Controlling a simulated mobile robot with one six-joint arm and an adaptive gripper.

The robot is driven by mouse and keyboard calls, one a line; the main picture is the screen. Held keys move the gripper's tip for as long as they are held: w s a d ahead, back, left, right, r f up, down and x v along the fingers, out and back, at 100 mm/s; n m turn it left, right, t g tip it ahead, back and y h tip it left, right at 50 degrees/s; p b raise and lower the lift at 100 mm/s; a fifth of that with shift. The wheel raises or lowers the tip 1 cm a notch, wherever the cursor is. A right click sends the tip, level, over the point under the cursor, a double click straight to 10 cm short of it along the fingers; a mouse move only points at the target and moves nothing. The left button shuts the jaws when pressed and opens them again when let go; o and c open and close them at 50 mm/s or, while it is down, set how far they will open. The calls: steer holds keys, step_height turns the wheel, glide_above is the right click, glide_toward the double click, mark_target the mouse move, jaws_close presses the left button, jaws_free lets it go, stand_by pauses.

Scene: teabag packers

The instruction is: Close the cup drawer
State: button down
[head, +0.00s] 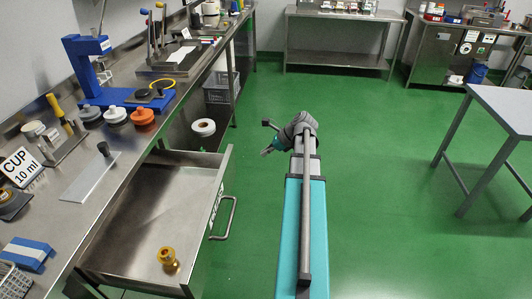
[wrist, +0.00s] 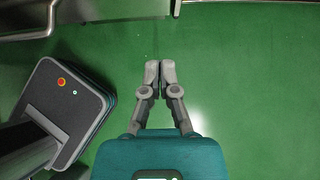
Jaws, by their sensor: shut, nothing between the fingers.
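The cup drawer (head: 150,200) is a steel drawer under the left bench and stands pulled far out in the head view. Its bar handle (head: 232,218) is on the front panel, on the right side. A small amber-brass item (head: 167,258) lies inside near the front corner; the rest of the visible floor is bare. A "CUP 10 ml" sign (head: 20,168) stands on the bench above. My gripper (head: 266,151) is beyond and right of the handle, apart from the drawer. In the wrist view my gripper (wrist: 159,72) has its fingers together, empty, over green floor. A metal handle (wrist: 35,35) shows at the top left.
The steel bench (head: 75,185) carries a blue press (head: 95,75), several round pucks and tools. A grey crate (head: 220,88) and a white roll (head: 203,127) sit on the shelf below. A table (head: 505,108) stands at the right. The green floor (head: 390,220) between is clear.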

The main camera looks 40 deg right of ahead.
steer(key=b, duration=0.6)
glide_toward(235, 169)
step_height(235, 169, down, 3)
steer(key=shift+w+a+r+p, duration=0.1)
steer(key=shift+w+a+p, duration=0.1)
steer(key=shift+w+a, duration=0.65)
steer(key=shift+w+a+p, duration=0.15)
steer(key=shift+w+a, duration=0.4)
steer(key=shift+w, duration=0.45)
steer(key=shift+w, duration=0.1)
